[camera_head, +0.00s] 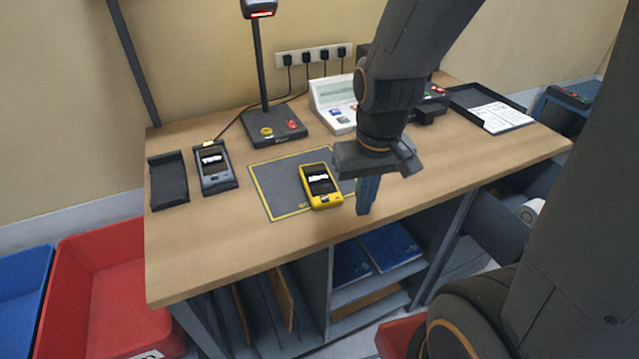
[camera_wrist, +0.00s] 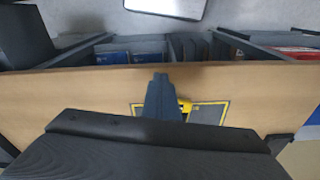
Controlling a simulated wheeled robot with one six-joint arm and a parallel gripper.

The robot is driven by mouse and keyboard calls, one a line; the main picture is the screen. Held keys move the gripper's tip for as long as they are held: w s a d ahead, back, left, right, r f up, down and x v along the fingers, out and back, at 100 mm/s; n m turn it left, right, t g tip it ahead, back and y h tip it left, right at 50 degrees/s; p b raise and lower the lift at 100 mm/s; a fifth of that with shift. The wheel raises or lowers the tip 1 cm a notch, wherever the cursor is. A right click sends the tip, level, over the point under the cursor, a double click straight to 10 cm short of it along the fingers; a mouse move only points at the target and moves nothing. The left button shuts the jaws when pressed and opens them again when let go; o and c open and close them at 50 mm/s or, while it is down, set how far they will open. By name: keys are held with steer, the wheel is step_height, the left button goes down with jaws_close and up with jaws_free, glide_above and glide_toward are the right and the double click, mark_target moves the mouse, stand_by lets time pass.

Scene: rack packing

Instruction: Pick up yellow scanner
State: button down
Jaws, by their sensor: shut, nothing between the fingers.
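The yellow scanner (camera_head: 321,187) lies on a grey mat with a yellow border (camera_head: 271,180) on the wooden desk. It has a dark screen facing up. My gripper (camera_head: 366,196) is shut and empty, pointing down above the desk just to the right of the scanner, apart from it as far as I can see. In the wrist view my shut fingers (camera_wrist: 162,98) cover most of the scanner, and only a yellow edge of it (camera_wrist: 185,105) shows beside them. The mat (camera_wrist: 207,113) shows partly there too.
A grey scanner (camera_head: 215,169) sits in a cradle to the left, beside an empty black cradle (camera_head: 169,181). A stand with a lamp-like head (camera_head: 262,75), a white sloped box (camera_head: 335,102) and a black tray (camera_head: 468,99) stand at the back. The desk's front left is clear.

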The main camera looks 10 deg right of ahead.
mark_target(320, 181)
steer(key=c, duration=2)
jaws_free()
steer(key=shift+w+r, duration=0.1)
steer(key=shift+w, duration=0.25)
steer(key=shift+c, duration=0.2)
steer(key=o, duration=1.5)
steer(key=shift+n+g, duration=0.3)
steer(key=shift+g, duration=0.2)
steer(key=w+a+r, duration=0.1)
steer(key=w+a, duration=0.1)
steer(key=w, duration=0.2)
steer(key=w+a, duration=0.1)
steer(key=w, duration=0.4)
steer(key=w+a+r, duration=0.1)
steer(key=w+a, duration=0.1)
steer(key=w, duration=0.3)
steer(key=shift+w+a+r+b, duration=0.1)
steer(key=shift+a+r+b, duration=0.2)
steer(key=shift+b, duration=0.05)
steer(key=shift+w+a+f, duration=0.1)
steer(key=shift+w, duration=0.1)
steer(key=f, duration=0.2)
steer(key=f+p, duration=0.1)
steer(key=f, duration=0.1)
steer(key=f+p, duration=0.1)
steer(key=f, duration=0.1)
steer(key=shift+s+d+f, duration=0.1)
steer(key=shift+s+d, duration=0.2)
steer(key=shift+f, duration=0.6)
